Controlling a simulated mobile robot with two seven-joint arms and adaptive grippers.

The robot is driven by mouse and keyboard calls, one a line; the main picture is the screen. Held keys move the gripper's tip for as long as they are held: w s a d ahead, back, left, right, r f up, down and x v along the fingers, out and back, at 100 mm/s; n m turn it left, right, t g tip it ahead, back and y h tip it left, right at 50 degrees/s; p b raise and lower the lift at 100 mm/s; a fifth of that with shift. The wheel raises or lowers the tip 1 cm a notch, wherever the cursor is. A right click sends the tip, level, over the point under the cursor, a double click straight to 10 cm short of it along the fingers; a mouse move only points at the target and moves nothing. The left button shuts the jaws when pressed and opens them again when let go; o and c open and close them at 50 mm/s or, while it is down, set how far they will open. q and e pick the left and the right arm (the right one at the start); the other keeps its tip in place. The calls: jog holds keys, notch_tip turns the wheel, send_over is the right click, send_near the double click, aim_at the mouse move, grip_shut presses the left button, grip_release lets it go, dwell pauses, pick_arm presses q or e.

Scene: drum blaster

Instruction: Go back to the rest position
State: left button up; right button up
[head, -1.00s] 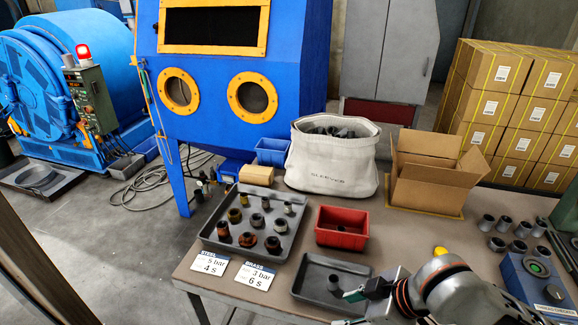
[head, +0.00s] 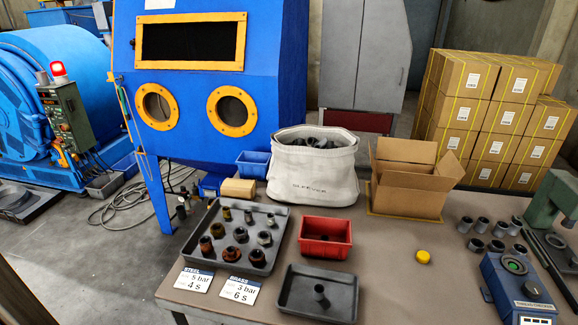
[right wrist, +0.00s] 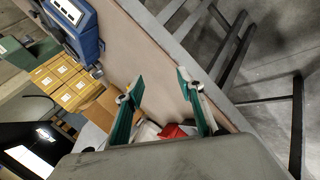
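Neither gripper shows in the head view. In the right wrist view my right gripper (right wrist: 158,92) has its two green fingers spread well apart with nothing between the tips. It points over the table's edge, and the table top (right wrist: 155,60) lies beyond it. The red bin (right wrist: 172,131) shows low between the fingers. In the head view a dark grey tray (head: 340,300) at the table's front holds one small dark fitting (head: 320,294). My left gripper is out of view.
A parts tray (head: 262,262) with several fittings, a red bin (head: 326,250), a white sack (head: 315,188), an open carton (head: 405,200) and a yellow cap (head: 423,256) are on the table. A blue device (head: 515,290) and several grey sleeves (head: 478,243) stand at right.

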jog(key=a+f+m+t+y, duration=0.3)
jog(key=a+f+y, duration=0.3)
jog(key=a+f, duration=0.8)
notch_tip(320, 180, down, 2)
jog(key=shift+w+y, duration=0.3)
jog(key=shift+w, duration=0.1)
